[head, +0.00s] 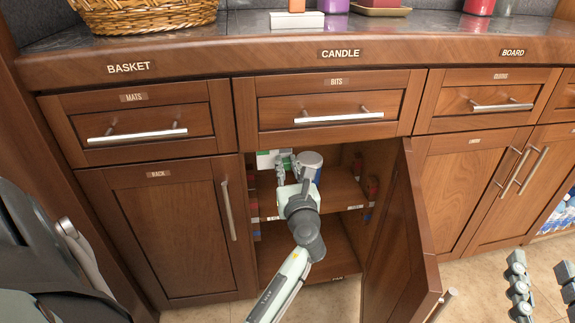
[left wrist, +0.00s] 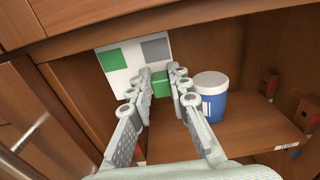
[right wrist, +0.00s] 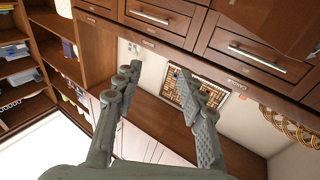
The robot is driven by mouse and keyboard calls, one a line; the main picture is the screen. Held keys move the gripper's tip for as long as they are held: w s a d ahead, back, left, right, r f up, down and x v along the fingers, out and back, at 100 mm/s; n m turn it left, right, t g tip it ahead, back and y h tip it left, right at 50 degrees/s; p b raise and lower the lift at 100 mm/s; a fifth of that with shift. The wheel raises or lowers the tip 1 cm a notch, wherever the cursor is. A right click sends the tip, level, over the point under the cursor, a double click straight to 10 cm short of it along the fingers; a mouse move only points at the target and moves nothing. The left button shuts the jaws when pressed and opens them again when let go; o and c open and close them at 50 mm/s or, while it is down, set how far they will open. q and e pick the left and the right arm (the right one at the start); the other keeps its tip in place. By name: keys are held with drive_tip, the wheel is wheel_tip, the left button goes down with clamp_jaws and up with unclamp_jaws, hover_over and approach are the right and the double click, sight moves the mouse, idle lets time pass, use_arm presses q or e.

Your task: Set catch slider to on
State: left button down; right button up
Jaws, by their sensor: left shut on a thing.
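The catch slider is a white panel (left wrist: 117,62) on the back wall inside the open cabinet, with a green square on its left and a grey square on its right. It also shows in the head view (head: 264,159). A green slider block (left wrist: 188,84) stands below the grey square. My left gripper (left wrist: 166,77) reaches into the cabinet with its fingertips closed around this block, partly hiding it. It also shows in the head view (head: 289,160). My right gripper (right wrist: 155,80) is open and empty, outside the cabinet.
A blue jar with a white lid (left wrist: 211,98) stands on the shelf just right of my left fingers. The open cabinet door (head: 402,235) stands to the right of my left arm. Closed drawers (head: 335,108) are above the opening.

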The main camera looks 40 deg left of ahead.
sight(262, 160)
use_arm(q)
drive_tip(key=shift+s+a+r+p, duration=0.15)
drive_tip(key=shift+s+a+p, duration=0.7)
drive_tip(key=shift+s+p, duration=0.1)
drive_tip(key=shift+s+a+p, duration=0.85)
drive_tip(key=shift+s+a, duration=0.3)
drive_tip(key=shift+s, duration=0.05)
use_arm(e)
drive_tip(key=s+d+f+g+h, duration=0.2)
drive_tip(key=d+f+g+h, duration=0.1)
drive_tip(key=f, duration=0.5)
drive_tip(key=s+d+f+m+g+h, duration=0.1)
drive_tip(key=s+d+f+g+h, duration=0.1)
drive_tip(key=d+f+g, duration=0.4)
wheel_tip(262, 160, down, 2)
drive_tip(key=shift+s+d+f+h, duration=0.15)
drive_tip(key=shift+d+h, duration=0.35)
drive_tip(key=shift+d, duration=0.35)
use_arm(q)
drive_tip(key=c, duration=1.4)
unclamp_jaws()
drive_tip(key=shift+s, duration=0.1)
